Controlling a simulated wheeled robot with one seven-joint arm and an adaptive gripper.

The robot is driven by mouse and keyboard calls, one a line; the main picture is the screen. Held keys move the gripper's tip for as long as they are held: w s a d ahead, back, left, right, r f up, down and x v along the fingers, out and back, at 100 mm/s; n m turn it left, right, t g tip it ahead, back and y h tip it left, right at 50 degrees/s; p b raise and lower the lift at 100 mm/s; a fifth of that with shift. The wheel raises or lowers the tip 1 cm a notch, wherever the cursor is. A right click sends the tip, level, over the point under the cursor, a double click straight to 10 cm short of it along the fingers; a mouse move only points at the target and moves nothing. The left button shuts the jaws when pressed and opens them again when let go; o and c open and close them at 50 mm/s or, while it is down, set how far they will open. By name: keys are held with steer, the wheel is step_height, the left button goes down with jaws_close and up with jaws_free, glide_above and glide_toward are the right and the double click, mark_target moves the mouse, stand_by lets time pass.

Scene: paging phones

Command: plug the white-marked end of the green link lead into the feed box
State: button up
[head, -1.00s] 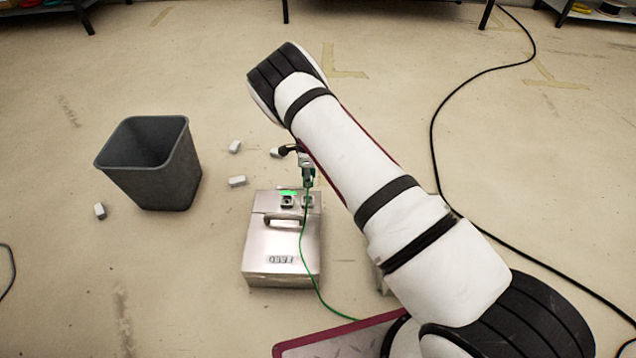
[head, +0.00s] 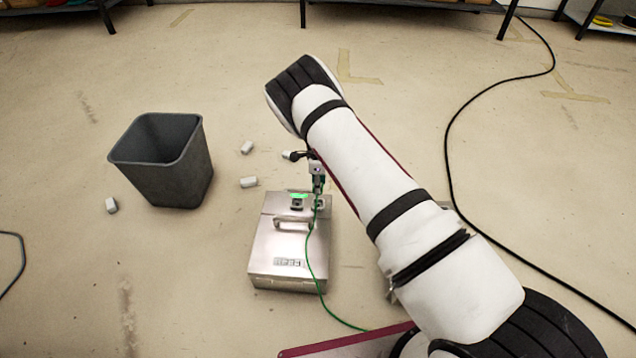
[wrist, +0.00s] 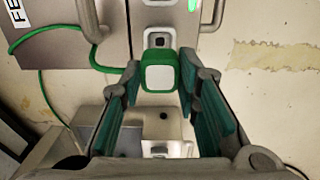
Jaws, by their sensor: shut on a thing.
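The feed box (head: 262,268) is a silvery metal case on the floor with a handle, sockets near its far edge and a lit green mark (head: 299,196). My gripper (head: 318,186) is over the sockets at its far right. In the wrist view my gripper (wrist: 160,88) is shut on the green plug with a white square face (wrist: 160,77), the white-marked end. A socket plate (wrist: 157,24) shows just beyond the plug. Whether the plug is seated in a socket is hidden. The green link lead (head: 309,258) runs down over the box front to the floor.
A dark grey bin (head: 165,175) stands left of the box. Several small white blocks, one of them here (head: 249,182), lie between and around them. A black cable (head: 470,215) crosses the floor at right. Open floor lies beyond the box.

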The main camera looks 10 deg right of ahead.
steer(key=shift+f, duration=3.05)
steer(key=shift+f, duration=0.4)
steer(key=o, duration=1.3)
steer(key=shift+c, duration=0.2)
steer(key=shift+r, duration=0.1)
step_height(320, 180, up, 12)
steer(key=shift+f, duration=0.1)
